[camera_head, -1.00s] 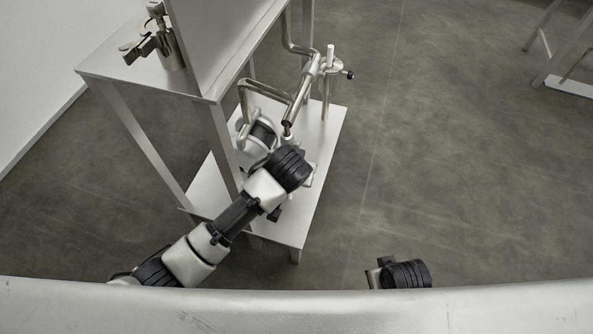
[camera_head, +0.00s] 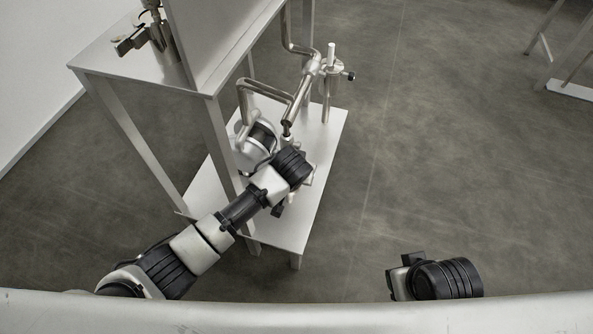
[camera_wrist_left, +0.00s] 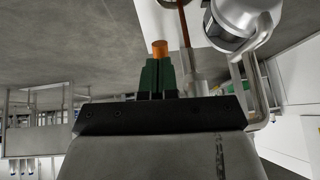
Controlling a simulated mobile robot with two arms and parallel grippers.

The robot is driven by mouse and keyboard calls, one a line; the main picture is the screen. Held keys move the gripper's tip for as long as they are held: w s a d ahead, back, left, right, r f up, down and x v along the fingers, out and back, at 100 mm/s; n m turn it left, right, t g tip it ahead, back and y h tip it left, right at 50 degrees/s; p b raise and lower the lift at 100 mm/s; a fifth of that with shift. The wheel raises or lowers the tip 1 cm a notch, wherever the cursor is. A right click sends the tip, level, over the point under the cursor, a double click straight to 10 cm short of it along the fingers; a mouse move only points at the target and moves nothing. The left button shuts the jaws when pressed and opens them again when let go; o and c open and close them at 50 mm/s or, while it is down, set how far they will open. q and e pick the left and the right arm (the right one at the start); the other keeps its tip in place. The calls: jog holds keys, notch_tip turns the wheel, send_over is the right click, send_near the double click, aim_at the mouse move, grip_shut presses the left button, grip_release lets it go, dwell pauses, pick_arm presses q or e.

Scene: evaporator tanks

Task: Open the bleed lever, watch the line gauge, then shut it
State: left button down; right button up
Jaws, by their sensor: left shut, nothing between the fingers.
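My left gripper (camera_wrist_left: 158,80) is shut and empty in the left wrist view, its dark green fingers together. An orange-brown cylinder end (camera_wrist_left: 160,47) shows just beyond the fingertips; I cannot tell if they touch it, nor whether it is the bleed lever. In the head view my left arm reaches over the stand's low shelf, and its wrist hides the fingers. A bent steel pipe line (camera_head: 270,90) rises beside it to a fitting with a black knob (camera_head: 350,76). I cannot make out a gauge dial. Only a dark part of my right arm shows, without its gripper.
A rounded metal housing (camera_head: 255,143) sits beside my left wrist; it also shows in the left wrist view (camera_wrist_left: 238,20). The steel stand's upper top (camera_head: 130,62) carries a metal fitting (camera_head: 160,40). Open grey floor (camera_head: 450,150) lies to the right.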

pick_arm(q)
jog(key=shift+f+t, duration=0.2)
jog(key=shift+t, duration=0.1)
pick_arm(e)
jog(key=shift+s+r, duration=0.1)
